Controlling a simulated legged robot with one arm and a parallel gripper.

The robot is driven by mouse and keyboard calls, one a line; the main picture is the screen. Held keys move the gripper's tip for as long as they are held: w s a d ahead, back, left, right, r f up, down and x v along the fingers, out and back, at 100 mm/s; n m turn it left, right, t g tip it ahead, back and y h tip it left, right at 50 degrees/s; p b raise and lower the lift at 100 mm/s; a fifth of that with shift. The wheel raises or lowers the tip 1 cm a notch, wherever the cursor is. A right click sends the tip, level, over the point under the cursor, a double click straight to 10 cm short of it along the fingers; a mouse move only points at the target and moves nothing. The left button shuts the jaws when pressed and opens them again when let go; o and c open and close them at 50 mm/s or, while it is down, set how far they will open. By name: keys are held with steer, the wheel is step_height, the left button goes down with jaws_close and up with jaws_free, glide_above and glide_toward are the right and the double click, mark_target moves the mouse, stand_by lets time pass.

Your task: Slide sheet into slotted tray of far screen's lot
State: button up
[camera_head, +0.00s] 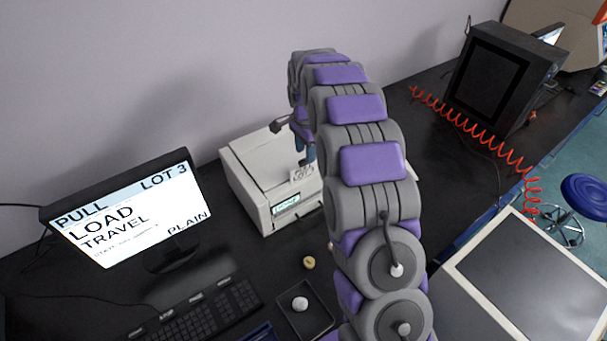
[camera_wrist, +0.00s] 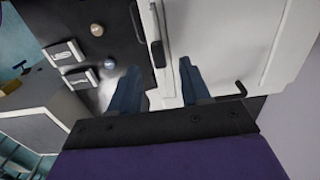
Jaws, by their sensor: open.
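My gripper (camera_wrist: 159,68) is open, its two blue fingers apart above the edge of a pale machine, with nothing visible between them. In the head view my gripper (camera_head: 303,150) is partly hidden beside my arm, over the beige machine (camera_head: 245,185). The near screen (camera_head: 130,210) reads "PULL", "LOT 3", "LOAD TRAVEL" and "PLAIN". A partly hidden lit screen (camera_head: 550,34) at the far right is unreadable. Two small holders with white labels, one (camera_wrist: 64,53) and another (camera_wrist: 80,80), stand at left in the wrist view; I cannot tell whether they are slotted trays. I cannot identify the sheet.
A keyboard (camera_head: 205,312) and a small dark tray (camera_head: 306,312) with a pale ball (camera_head: 299,304) are in front. A tan piece (camera_head: 309,262) lies on the bench. A black cabinet (camera_head: 485,80) and red coiled cord (camera_head: 480,134) are at right.

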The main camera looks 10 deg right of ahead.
mark_target(303, 160)
steer(key=f, duration=0.5)
steer(key=shift+s+a+b, duration=0.1)
steer(key=shift+a+b, duration=0.25)
steer(key=shift+c, duration=0.2)
jaws_close()
